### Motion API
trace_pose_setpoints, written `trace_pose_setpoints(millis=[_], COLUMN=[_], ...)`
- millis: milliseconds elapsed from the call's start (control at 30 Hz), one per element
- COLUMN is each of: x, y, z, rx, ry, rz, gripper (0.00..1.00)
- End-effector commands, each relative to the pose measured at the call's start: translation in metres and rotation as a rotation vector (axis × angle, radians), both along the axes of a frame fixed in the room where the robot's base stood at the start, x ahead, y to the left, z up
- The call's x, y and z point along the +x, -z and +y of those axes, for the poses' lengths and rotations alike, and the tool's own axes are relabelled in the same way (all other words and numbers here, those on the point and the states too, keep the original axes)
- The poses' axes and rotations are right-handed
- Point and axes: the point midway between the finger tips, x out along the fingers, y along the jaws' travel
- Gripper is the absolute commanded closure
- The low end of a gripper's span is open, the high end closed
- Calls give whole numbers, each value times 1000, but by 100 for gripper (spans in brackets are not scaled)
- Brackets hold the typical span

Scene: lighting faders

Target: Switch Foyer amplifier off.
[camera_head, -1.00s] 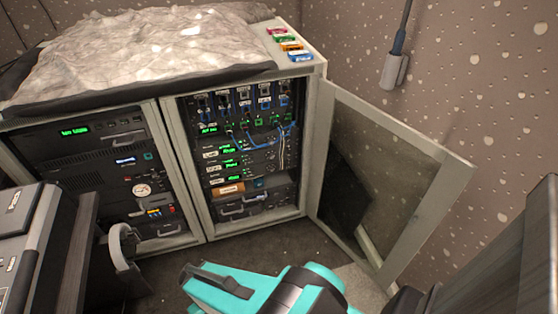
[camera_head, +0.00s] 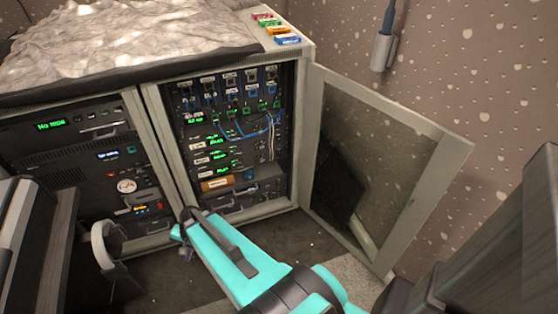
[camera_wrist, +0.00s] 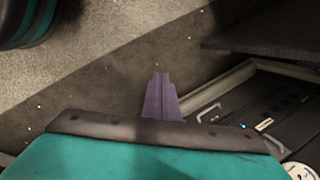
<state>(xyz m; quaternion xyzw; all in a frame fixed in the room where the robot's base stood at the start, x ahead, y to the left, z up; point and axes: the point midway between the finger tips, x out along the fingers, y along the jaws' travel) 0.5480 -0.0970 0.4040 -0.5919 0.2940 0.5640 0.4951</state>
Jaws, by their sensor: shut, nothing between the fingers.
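The right rack bay (camera_head: 188,207) stands with its door open. Inside are a row of small switches and sockets at the top, blue patch cables, and several amplifier units (camera_head: 215,160) with green displays and white labels. The labels are too small to read, so I cannot tell which unit is the Foyer amplifier. My gripper (camera_head: 185,232) is low in front of the rack, apart from it. In the wrist view its purple fingers (camera_wrist: 161,98) are shut together with nothing between them, above the carpet.
The glass door (camera_head: 375,160) swings out to the right. The left bay (camera_head: 65,155) holds units with a gauge and a green display. A grey handle-like loop (camera_head: 103,240) stands at lower left. A crumpled cover and coloured blocks (camera_head: 277,30) lie on top. Carpet is clear before the rack.

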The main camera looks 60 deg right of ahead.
Motion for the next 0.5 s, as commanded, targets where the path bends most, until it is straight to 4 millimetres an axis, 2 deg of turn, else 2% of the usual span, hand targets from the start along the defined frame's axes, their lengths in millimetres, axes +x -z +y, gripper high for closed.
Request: trace_pose_setpoints(millis=[33,200,500], x=[11,35,52], y=[-1,-16,-47], z=[-19,-75,-183], rx=[1,7,4], ry=[52,206,444], rz=[-26,-101,-225], gripper=[100,100,100])
